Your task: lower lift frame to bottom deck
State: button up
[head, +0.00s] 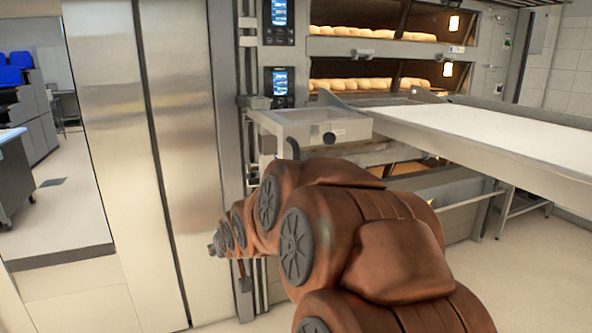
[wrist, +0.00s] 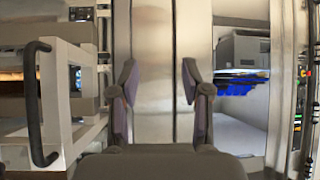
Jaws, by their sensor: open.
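The lift frame (head: 450,135) is a long grey metal frame with a white flat bed (head: 545,135), at the right of the head view. It stands level in front of the oven, just below a deck holding loaves. Its carriage end (head: 310,122) meets the upright rail on the left. A black bar handle (head: 293,148) hangs there, partly hidden by my arm. The handle also shows at the left of the wrist view (wrist: 33,105). My gripper (wrist: 157,85) is open and empty, facing a steel panel, with the handle well to its left. My arm hides the gripper in the head view.
Oven decks with loaves (head: 375,84) stand behind the frame, with blue-lit control panels (head: 281,82) beside them. Steel panels (head: 160,120) stand left of my arm. Floor (head: 560,260) is clear at the right. Blue items (wrist: 235,86) show far right in the wrist view.

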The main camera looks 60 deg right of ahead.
jog(key=s+d+r+m+t+h+b, duration=0.15)
jog(key=s+d+r+h, duration=0.35)
jog(key=d, duration=0.7)
jog(key=s+d+r+m+t+h+p, duration=0.1)
jog(key=d+r+m+t+h, duration=0.15)
jog(key=d+r, duration=0.65)
jog(key=w+d+f+p, duration=0.2)
jog(key=w+d, duration=0.3)
jog(key=d, duration=0.3)
jog(key=shift+f+h, duration=0.3)
jog(key=shift+h, duration=0.05)
jog(key=shift+c, duration=0.2)
grip_shut()
